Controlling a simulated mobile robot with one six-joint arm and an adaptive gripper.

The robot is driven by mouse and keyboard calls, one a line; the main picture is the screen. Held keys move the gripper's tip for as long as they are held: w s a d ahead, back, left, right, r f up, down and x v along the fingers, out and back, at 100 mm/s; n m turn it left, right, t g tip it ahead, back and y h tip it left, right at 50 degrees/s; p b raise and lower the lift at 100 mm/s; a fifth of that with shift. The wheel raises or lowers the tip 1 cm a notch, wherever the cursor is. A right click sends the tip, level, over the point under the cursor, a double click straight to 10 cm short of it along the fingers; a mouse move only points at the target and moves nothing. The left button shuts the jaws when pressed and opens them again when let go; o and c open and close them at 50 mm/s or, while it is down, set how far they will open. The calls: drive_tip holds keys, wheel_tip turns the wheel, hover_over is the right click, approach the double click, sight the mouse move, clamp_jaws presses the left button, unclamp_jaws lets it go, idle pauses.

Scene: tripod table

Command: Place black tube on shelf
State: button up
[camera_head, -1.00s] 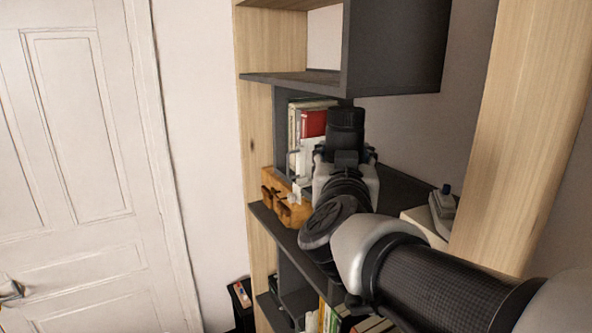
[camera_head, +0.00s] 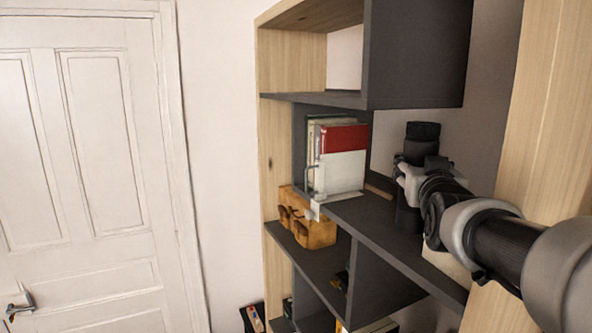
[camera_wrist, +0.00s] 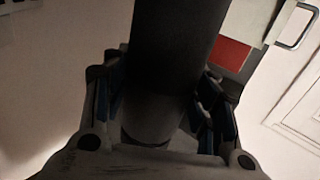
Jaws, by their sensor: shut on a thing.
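My gripper (camera_head: 412,176) is shut on the black tube (camera_head: 422,133) and holds it upright. The tube's upper part sticks out above my gripper and its lower part shows below. In the wrist view the dark tube (camera_wrist: 172,45) runs between my two fingers (camera_wrist: 160,110). The shelf (camera_head: 365,217) is a dark grey board in a wood-sided bookcase. The tube's lower end appears at or just above this board in the head view; I cannot tell whether it touches.
Red and white books or binders (camera_head: 342,160) stand left of the tube. An upper dark compartment (camera_head: 418,55) overhangs nearby. A wooden upright (camera_head: 545,110) stands at the right. Bare board lies between the books and the tube.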

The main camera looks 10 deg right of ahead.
drive_tip(key=shift+f, duration=1.05)
drive_tip(key=o, duration=1.4)
